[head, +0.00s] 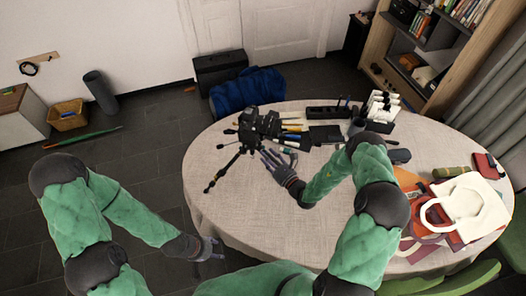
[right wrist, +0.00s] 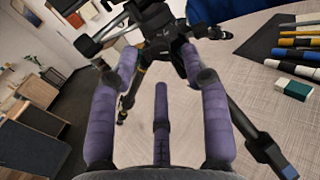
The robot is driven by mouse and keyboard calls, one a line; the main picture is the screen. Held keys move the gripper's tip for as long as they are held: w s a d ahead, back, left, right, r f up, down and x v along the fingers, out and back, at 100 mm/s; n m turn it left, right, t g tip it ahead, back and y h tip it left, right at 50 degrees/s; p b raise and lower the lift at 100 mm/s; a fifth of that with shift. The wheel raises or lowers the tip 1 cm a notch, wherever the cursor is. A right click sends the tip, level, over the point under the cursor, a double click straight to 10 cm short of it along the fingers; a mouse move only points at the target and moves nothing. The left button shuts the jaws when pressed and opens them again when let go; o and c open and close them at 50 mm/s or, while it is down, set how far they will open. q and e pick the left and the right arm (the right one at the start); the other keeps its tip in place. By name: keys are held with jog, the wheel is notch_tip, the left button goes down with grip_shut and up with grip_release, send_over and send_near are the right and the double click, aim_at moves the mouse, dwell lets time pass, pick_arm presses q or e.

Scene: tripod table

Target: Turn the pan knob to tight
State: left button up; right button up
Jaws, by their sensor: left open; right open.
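A black tripod (head: 226,167) with a camera (head: 258,126) on its head stands at the left part of the round table. In the right wrist view the tripod (right wrist: 158,42) spreads its legs just beyond my fingers. I cannot tell for certain which small dark part near its top is the pan knob. My right gripper (head: 270,160) is beside the tripod, over the table; in its wrist view the gripper (right wrist: 157,75) is open with nothing between the fingers. My left gripper (head: 214,247) is open, low at the table's near left edge, away from the tripod.
Pens and markers (head: 292,128) lie on a dark mat right of the tripod, with a black case (head: 325,113) behind. A white tote bag (head: 468,207) and red items lie at the table's right. Bare tablecloth (head: 222,208) is at the near left.

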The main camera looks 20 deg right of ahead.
aim_at(258, 147)
jog(key=x, duration=0.3)
jog(key=shift+w+a, duration=0.1)
grip_shut()
jog(key=shift+m, duration=2)
